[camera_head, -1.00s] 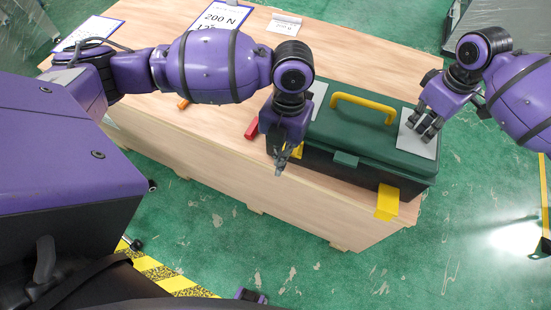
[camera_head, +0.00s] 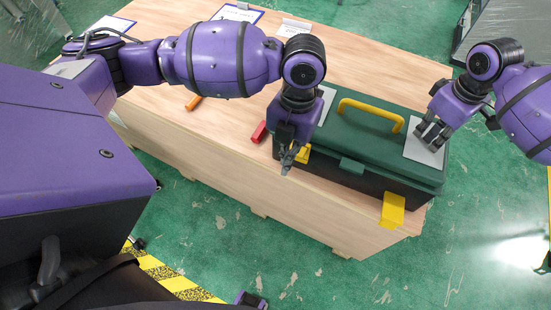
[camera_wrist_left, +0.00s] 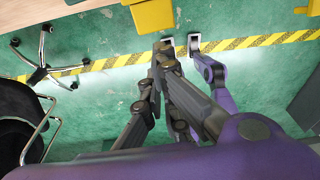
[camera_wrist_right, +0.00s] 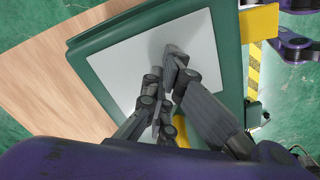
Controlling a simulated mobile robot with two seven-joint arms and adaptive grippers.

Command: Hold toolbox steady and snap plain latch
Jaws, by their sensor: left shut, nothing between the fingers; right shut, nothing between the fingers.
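The toolbox (camera_head: 335,135) has a dark green lid, a black body and a yellow handle (camera_head: 371,113). It stands on a wooden crate. One yellow latch (camera_head: 392,211) hangs outward at the front right; another (camera_head: 302,153) is partly hidden behind my left gripper. A small green tab (camera_head: 352,166) lies between them. My left gripper (camera_head: 288,165) is shut and empty, pointing down at the toolbox's front left. A yellow latch (camera_wrist_left: 150,14) shows beyond its fingers in the left wrist view. My right gripper (camera_head: 432,138) is shut, its fingertips at the lid's right grey pad (camera_wrist_right: 125,65); contact is unclear.
The wooden crate top (camera_head: 225,120) has bare room left of the toolbox. A red piece (camera_head: 259,132) and an orange piece (camera_head: 194,103) lie there. Clipboards (camera_head: 238,12) lie at the back. Yellow-black floor tape (camera_head: 165,277) runs below on the green floor.

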